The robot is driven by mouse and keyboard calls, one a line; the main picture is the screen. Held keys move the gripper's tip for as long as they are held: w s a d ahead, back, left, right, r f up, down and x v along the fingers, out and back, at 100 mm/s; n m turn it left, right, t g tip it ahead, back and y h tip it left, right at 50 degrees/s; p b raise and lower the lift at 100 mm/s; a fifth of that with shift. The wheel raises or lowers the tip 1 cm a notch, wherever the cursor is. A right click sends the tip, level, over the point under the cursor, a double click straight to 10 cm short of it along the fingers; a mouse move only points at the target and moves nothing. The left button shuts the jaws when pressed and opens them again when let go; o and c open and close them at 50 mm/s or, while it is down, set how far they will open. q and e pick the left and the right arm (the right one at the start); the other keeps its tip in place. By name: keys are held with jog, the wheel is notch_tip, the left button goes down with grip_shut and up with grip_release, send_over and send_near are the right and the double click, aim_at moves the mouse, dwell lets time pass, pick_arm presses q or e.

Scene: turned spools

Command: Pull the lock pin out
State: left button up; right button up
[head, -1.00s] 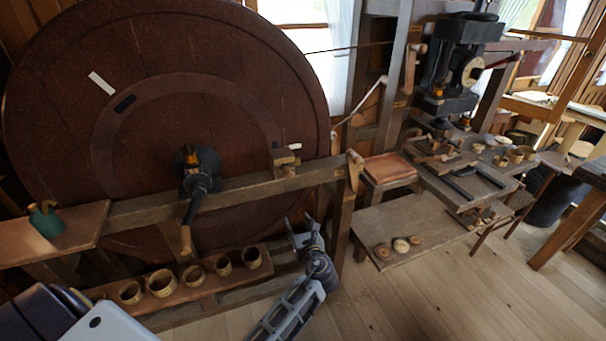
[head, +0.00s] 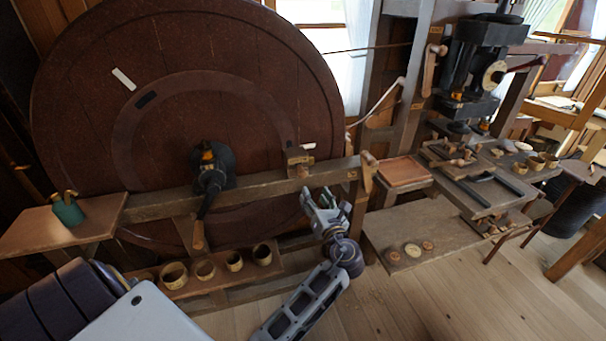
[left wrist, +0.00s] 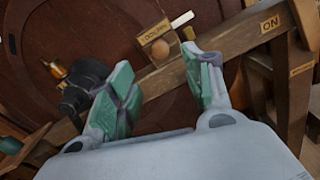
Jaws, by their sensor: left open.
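The lock pin's wooden block (head: 298,158) sits on the beam in front of the big dark red wheel (head: 130,60). In the left wrist view, the block has a lettered label (left wrist: 154,31) and the pin's round wooden knob (left wrist: 160,48) faces me. My left gripper (head: 321,197) is open and empty, below and slightly right of the block, apart from it. In the left wrist view, the knob shows beyond the gap between the open fingers (left wrist: 165,85). The pin's shaft is hidden in the block. My right gripper is not in view.
The wooden beam (head: 260,187) runs across the wheel, with a black crank hub (head: 211,170) to the left. A wooden lever (head: 369,170) stands at its right end, by an "ON" label (left wrist: 270,24). Several wooden cups (head: 204,269) stand on a low shelf.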

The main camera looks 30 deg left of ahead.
aim_at(304, 175)
pick_arm(q)
jog(key=p+x, duration=0.1)
jog(key=x, duration=1.2)
jog(key=shift+a, duration=0.2)
grip_shut()
